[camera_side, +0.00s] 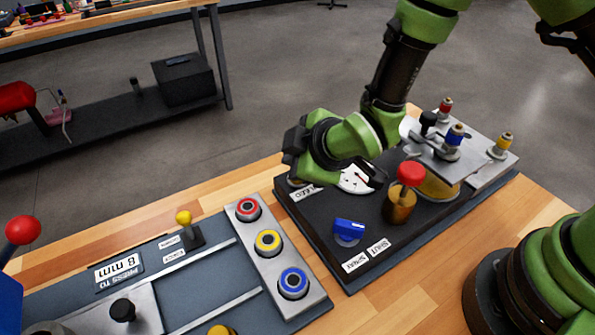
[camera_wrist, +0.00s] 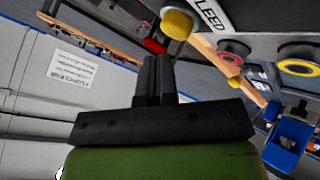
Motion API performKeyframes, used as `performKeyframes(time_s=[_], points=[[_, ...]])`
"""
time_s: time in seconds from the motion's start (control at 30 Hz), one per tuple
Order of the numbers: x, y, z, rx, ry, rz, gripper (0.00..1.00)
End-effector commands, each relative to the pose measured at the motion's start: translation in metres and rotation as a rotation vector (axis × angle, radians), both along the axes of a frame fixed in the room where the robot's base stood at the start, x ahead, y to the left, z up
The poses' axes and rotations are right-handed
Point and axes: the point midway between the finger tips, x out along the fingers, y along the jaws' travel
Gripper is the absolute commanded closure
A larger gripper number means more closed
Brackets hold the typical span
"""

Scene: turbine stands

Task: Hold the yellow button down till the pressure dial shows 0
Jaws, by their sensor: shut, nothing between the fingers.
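A yellow round button (camera_wrist: 176,24) shows in the wrist view beside a white label ending in "LEED". My gripper (camera_wrist: 155,62) is shut with nothing between its fingers, and its tips are close below the button in that picture. I cannot tell whether they touch it. In the side view my gripper (camera_side: 294,178) hangs over the far left corner of the dark board, and the button is mostly or wholly hidden there. The white pressure dial (camera_side: 355,181) lies just right of my gripper and is partly covered by it. Its needle shows, but the reading is too small to tell.
A grey strip with red (camera_side: 248,209), yellow-ringed (camera_side: 268,242) and blue (camera_side: 293,282) buttons stands left of the board. A blue knob (camera_side: 349,230) and a red-topped brass valve (camera_side: 406,195) stand on the board. A metal plate with several posts (camera_side: 470,158) is at right.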

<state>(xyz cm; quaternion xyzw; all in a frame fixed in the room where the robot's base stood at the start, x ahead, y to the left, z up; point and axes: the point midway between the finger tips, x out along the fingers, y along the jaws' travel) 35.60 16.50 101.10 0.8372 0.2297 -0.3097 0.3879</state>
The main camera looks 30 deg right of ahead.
Motion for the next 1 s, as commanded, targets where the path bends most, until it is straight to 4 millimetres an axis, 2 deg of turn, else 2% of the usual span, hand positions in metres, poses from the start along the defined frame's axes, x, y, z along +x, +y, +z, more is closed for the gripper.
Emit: performKeyframes(time_s=[0.77,1.0], points=[[0.0000,0.0000,-0.0004,0.000,0.000,0.000,1.00],[-0.0001,-0.0002,-0.0079,0.000,0.001,0.000,1.00]])
